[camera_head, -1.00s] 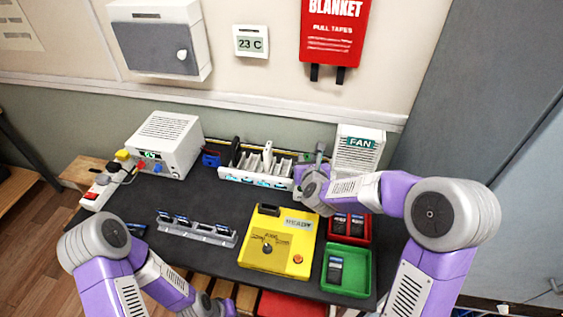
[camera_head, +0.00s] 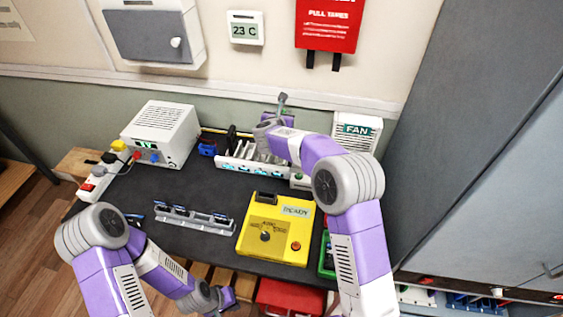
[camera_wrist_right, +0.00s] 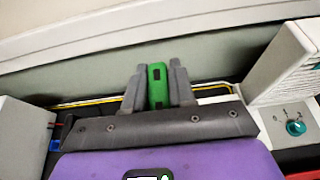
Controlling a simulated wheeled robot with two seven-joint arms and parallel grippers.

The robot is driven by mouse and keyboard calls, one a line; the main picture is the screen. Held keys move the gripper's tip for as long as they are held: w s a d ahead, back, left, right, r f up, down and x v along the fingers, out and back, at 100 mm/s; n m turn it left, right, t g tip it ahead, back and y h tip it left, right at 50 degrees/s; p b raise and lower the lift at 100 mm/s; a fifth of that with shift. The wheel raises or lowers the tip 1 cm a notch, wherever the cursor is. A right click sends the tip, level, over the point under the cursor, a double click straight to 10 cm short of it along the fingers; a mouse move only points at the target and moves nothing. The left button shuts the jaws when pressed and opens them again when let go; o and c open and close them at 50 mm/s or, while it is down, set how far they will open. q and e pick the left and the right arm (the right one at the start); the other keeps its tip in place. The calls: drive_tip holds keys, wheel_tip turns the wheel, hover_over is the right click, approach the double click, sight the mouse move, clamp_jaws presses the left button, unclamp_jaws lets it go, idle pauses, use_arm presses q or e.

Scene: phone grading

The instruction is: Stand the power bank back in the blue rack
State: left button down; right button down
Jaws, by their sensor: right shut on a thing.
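My right gripper (camera_wrist_right: 159,88) is shut on a narrow green block with two dark openings, which I take for the power bank (camera_wrist_right: 157,92). It is held upright between the grey fingers. In the head view the right gripper (camera_head: 283,98) is raised above the back of the table, and the block cannot be made out. My left gripper (camera_head: 228,299) is low at the table's front edge; its fingertips are unclear. A blue slotted thing (camera_head: 470,301) at the lower right, partly cut off, may be the blue rack; I cannot tell.
A white slotted charging stand (camera_head: 240,166) is at the back, partly behind my right arm. Around it are a white meter box (camera_head: 160,130), a small blue thing (camera_head: 207,149) and a fan box (camera_head: 357,133). A grey holder (camera_head: 192,222) and yellow tester (camera_head: 262,240) are in front.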

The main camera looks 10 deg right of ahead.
wheel_tip(320, 180, down, 6)
drive_tip(key=shift+r+b, duration=0.15)
drive_tip(key=shift+b, duration=0.6)
wheel_tip(320, 180, down, 4)
drive_tip(key=shift+f+b, duration=0.1)
drive_tip(key=shift+b, duration=0.75)
drive_tip(key=shift+r, duration=0.2)
drive_tip(key=shift+f, duration=0.2)
drive_tip(key=c, duration=1.4)
unclamp_jaws()
drive_tip(key=shift+f, duration=0.1)
drive_tip(key=o, duration=0.5)
drive_tip(key=shift+c, duration=0.2)
